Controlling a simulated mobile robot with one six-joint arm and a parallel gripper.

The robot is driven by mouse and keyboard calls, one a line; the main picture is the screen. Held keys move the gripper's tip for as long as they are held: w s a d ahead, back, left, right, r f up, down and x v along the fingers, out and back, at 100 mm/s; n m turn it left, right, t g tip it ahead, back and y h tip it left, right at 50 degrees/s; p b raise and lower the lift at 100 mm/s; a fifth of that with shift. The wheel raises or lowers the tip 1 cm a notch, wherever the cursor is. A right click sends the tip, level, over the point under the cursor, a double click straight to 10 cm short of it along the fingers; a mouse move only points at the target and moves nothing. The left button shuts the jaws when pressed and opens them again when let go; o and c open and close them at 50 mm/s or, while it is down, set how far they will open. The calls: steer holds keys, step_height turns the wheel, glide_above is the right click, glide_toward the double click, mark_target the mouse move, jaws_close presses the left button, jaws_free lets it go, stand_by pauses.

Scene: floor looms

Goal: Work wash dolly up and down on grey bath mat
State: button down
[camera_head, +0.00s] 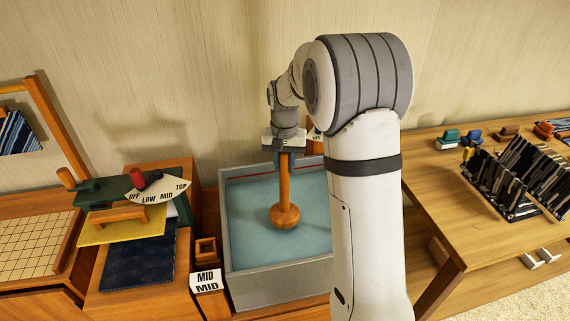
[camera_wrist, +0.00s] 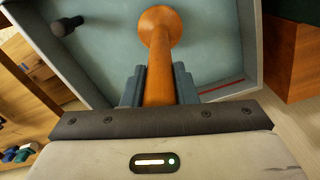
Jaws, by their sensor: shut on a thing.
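The wash dolly (camera_head: 285,214) is an orange-brown wooden rod with a round, bulbous foot. It stands about upright over the pale blue-green inside of a grey-walled bath (camera_head: 281,284). My gripper (camera_head: 285,158) is shut on the upper end of its rod. In the wrist view the dolly (camera_wrist: 159,60) runs between the two blue-grey fingers of my gripper (camera_wrist: 160,88), with its foot toward the bath (camera_wrist: 232,89). I cannot tell whether the foot touches the bath's surface. I cannot make out a separate grey mat in the bath.
Left of the bath stands a wooden bench with a dial plate (camera_head: 158,193) marked OFF, LOW, MID, TOP. A MID sign block (camera_head: 206,281) sits at the bath's front left corner. A wooden table (camera_head: 440,200) with a black slotted rack (camera_head: 515,180) is on the right.

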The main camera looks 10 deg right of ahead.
mark_target(285, 187)
steer(key=shift+f, duration=0.1)
step_height(285, 187, down, 9)
steer(key=b, duration=0.6)
stand_by(0.4)
steer(key=shift+f+b, duration=0.3)
steer(key=shift+f, duration=0.1)
step_height(285, 187, up, 10)
steer(key=p, duration=0.6)
steer(key=shift+p, duration=0.4)
steer(key=shift+f, duration=0.1)
steer(key=shift+f+b, duration=3)
steer(key=shift+f, duration=1.5)
